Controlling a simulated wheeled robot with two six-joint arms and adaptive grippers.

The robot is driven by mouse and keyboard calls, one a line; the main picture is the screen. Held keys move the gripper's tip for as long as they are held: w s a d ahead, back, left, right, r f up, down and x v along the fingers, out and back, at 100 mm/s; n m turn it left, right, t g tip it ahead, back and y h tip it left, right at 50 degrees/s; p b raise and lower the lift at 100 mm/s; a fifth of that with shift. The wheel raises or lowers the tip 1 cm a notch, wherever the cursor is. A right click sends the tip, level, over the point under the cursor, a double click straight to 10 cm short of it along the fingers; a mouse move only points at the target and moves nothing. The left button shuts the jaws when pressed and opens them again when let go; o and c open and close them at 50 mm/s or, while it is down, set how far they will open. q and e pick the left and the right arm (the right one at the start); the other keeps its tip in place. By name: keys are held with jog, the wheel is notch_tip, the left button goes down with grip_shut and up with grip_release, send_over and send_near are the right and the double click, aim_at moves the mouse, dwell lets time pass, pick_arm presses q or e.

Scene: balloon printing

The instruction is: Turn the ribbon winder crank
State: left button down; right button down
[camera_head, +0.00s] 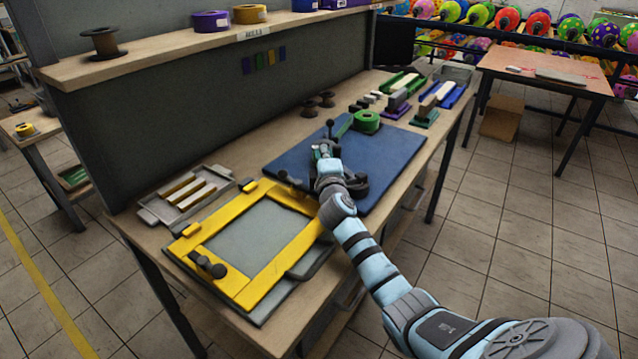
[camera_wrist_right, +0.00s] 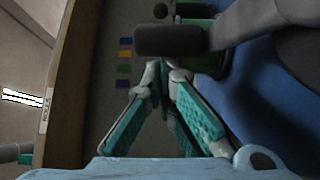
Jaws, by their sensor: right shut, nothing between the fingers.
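The ribbon winder's green spool (camera_head: 366,121) sits at the back of the blue mat (camera_head: 400,143). A small dark upright knob (camera_head: 330,123) stands just beyond my right gripper (camera_head: 323,150). In the right wrist view a dark grey rounded handle (camera_wrist_right: 168,40) lies just past the tips of my right gripper (camera_wrist_right: 163,66); it looks like the crank's grip. The fingers are shut and empty, with teal pads showing. I cannot tell whether the tips touch the handle. My right arm and gripper hide part of the winder. My left gripper is not in view.
A yellow printing frame (camera_head: 205,295) lies at the near left of the bench, beside a tray (camera_head: 155,208) of bars. Stamps and colored pads (camera_head: 425,118) stand at the far right. A shelf (camera_head: 150,52) with spools overhangs the back.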

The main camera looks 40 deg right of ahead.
aim_at(338, 154)
jog(key=shift+s+d, duration=0.15)
jog(key=shift+d, duration=0.2)
jog(key=shift+d+r, duration=0.1)
jog(key=shift+d, duration=0.15)
jog(key=shift+d+p, duration=0.3)
jog(key=shift+d, duration=0.5)
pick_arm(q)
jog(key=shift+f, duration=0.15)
pick_arm(e)
jog(key=shift+g+h, duration=0.3)
jog(key=shift+h, duration=0.1)
pick_arm(q)
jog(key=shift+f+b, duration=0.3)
jog(key=shift+b, duration=0.15)
pick_arm(e)
jog(key=shift+d+m, duration=0.35)
jog(key=shift+m, duration=0.15)
pick_arm(q)
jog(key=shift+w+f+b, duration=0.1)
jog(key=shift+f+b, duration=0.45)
jog(key=shift+b, duration=0.05)
pick_arm(e)
jog(key=shift+d+m+g+h, duration=0.4)
jog(key=shift+g+h, duration=0.1)
jog(key=shift+h, duration=0.2)
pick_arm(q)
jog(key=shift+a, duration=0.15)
pick_arm(e)
jog(key=shift+s, duration=0.1)
